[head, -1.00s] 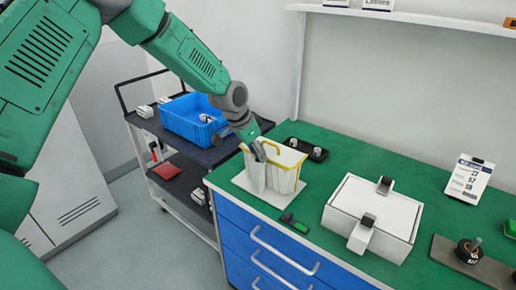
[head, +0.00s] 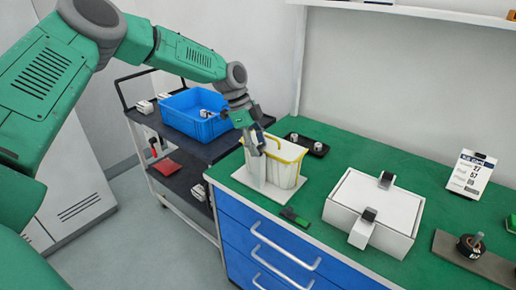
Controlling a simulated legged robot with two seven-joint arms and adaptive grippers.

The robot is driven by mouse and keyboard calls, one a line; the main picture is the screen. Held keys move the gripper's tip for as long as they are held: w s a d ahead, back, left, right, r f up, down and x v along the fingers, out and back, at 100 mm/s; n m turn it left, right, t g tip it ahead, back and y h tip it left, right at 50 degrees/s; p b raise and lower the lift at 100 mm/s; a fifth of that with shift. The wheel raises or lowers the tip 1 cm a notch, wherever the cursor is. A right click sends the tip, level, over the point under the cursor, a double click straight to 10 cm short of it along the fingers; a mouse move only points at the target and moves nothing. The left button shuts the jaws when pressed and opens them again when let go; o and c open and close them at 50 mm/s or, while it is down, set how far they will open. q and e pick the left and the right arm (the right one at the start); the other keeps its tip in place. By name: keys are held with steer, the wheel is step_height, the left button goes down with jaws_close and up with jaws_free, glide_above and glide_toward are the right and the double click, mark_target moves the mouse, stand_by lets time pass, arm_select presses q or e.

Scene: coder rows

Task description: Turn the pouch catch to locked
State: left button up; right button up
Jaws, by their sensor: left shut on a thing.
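A white pouch (head: 284,177) with a yellow rim stands upright on a pale base at the bench's left end. My left gripper (head: 254,149) comes down from above at the pouch's left upper edge. It is shut on the pouch there; the fingertips overlap the rim and the exact hold is hard to see. A small green and black piece (head: 293,216), possibly the catch, lies in front of the pouch by the bench edge. Its setting is too small to read. My right gripper is not in view.
A white box (head: 373,213) with two dark-topped clasps stands right of the pouch. A black tray (head: 316,148) lies behind the pouch. A plate with a dark knob (head: 470,247) is at right. A cart with a blue bin (head: 190,125) stands left.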

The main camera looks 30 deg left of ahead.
arm_select(q)
steer(key=shift+w+r+m+g+b, duration=0.15)
steer(key=shift+m+g+b, duration=0.1)
steer(key=shift+m, duration=0.5)
steer(key=shift+w+r+m+g+b, duration=0.15)
steer(key=shift+m+g, duration=0.1)
steer(key=shift+m, duration=0.5)
steer(key=o, duration=0.9)
steer(key=shift+o, duration=1.2)
steer(key=shift+a+f, duration=0.1)
steer(key=shift+f, duration=0.05)
steer(key=v, duration=1.2)
